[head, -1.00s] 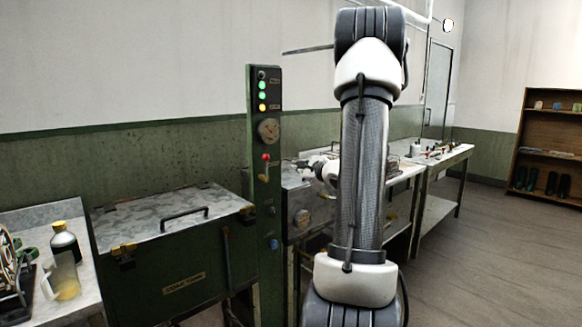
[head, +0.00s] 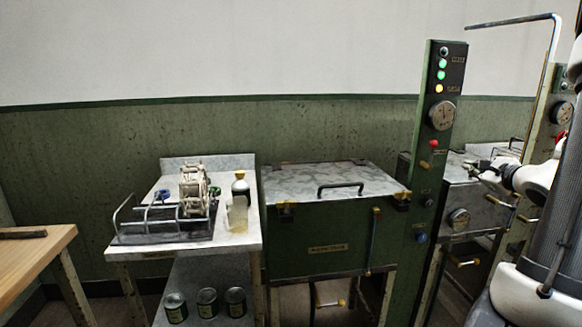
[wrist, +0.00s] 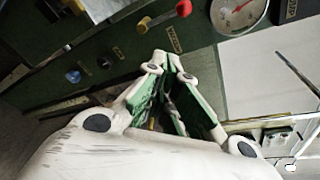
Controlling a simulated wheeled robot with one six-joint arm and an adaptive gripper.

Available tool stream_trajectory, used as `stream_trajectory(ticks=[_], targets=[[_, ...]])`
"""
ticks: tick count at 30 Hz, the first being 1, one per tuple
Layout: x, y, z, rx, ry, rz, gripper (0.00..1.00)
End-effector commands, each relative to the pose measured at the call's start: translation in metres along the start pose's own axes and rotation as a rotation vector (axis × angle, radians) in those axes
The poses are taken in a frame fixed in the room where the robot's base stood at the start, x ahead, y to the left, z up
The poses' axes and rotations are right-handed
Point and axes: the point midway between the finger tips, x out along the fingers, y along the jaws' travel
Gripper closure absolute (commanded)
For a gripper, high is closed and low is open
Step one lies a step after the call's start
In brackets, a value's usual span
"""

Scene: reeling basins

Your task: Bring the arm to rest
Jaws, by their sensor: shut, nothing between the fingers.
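My gripper (wrist: 168,66) shows in the wrist view with its pale, green-lined fingers brought together at the tips and nothing between them.
A green lidded tank (head: 330,235) stands left of the post. Left of it, a metal table (head: 248,238) holds a wire rack with a reel (head: 194,190) and a bottle (head: 240,188). Several dark tins (head: 207,302) are on its lower shelf. A wooden table (head: 35,262) is at far left.

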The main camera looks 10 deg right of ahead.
Motion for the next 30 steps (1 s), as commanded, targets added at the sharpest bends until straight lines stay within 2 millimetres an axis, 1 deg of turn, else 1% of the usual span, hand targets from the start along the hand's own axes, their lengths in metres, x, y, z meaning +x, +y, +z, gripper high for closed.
stream_trajectory(ticks=[1,2,3,5,6,8,9,11,12,14,15,17,18,19,21,23,24,27,30], targets=[[-0.007,0.022,-0.001,-0.02,-0.009,0.073,1.0],[-0.014,0.04,-0.002,-0.037,-0.017,0.133,1.0],[-0.027,0.063,0.0,-0.074,-0.032,0.219,1.0],[-0.053,0.096,0.01,-0.158,-0.065,0.363,1.0],[-0.073,0.119,0.021,-0.232,-0.096,0.468,1.0],[-0.104,0.149,0.038,-0.361,-0.148,0.625,1.0],[-0.126,0.166,0.048,-0.457,-0.183,0.728,1.0],[-0.16,0.185,0.059,-0.621,-0.233,0.876,1.0],[-0.183,0.194,0.065,-0.741,-0.265,0.969,1.0],[-0.215,0.201,0.07,-0.94,-0.31,1.097,1.0],[-0.234,0.2,0.072,-1.076,-0.334,1.168,1.0],[-0.256,0.195,0.075,-1.28,-0.366,1.247,1.0],[-0.267,0.189,0.079,-1.416,-0.382,1.282,1.0],[-0.273,0.185,0.081,-1.513,-0.393,1.299,1.0],[-0.283,0.174,0.091,-1.723,-0.419,1.304,1.0],[-0.288,0.169,0.103,-1.865,-0.444,1.274,1.0],[-0.29,0.168,0.113,-1.937,-0.464,1.238,1.0],[-0.291,0.171,0.137,-2.038,-0.518,1.138,1.0],[-0.291,0.173,0.15,-2.086,-0.556,1.089,1.0]])
